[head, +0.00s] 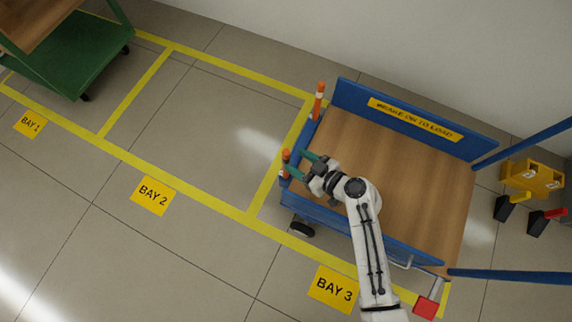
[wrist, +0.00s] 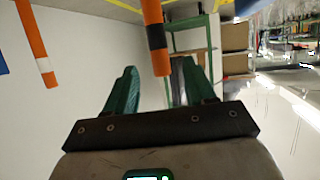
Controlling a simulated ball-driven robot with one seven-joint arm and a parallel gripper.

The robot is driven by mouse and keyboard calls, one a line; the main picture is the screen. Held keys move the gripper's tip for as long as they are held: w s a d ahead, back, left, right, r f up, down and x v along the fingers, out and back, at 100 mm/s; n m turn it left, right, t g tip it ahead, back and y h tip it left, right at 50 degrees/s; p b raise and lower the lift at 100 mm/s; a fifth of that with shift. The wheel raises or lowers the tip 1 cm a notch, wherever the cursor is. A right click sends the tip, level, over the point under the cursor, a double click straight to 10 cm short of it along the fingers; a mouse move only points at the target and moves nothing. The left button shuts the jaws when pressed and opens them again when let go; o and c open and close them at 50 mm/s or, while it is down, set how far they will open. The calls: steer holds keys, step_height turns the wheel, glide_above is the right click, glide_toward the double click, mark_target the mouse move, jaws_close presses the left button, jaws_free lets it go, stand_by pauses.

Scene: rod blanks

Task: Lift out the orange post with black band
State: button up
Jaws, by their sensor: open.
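The orange post with black band (head: 286,156) stands upright at the left edge of the blue cart, at its near corner. In the wrist view the post (wrist: 152,12) comes down from the top, its black band (wrist: 157,37) near its free end. My gripper (head: 296,162) is open, its teal fingers pointing left at this post. In the wrist view the post's end shows between the fingertips of my gripper (wrist: 159,66), nearer the right finger. I cannot tell whether a finger touches it.
A second orange post with a white band (head: 318,101) stands at the cart's far left corner; it also shows in the wrist view (wrist: 35,45). The cart's wooden deck (head: 425,190) is bare. A blue board (head: 360,100) edges its back. Floor left of the cart is clear.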

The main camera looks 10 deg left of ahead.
steer(key=w+a+f+b, duration=0.4)
steer(key=a+f, duration=0.1)
steer(key=f, duration=0.3)
steer(key=shift+a+f, duration=0.2)
steer(key=shift+a, duration=0.1)
steer(key=c, duration=0.8)
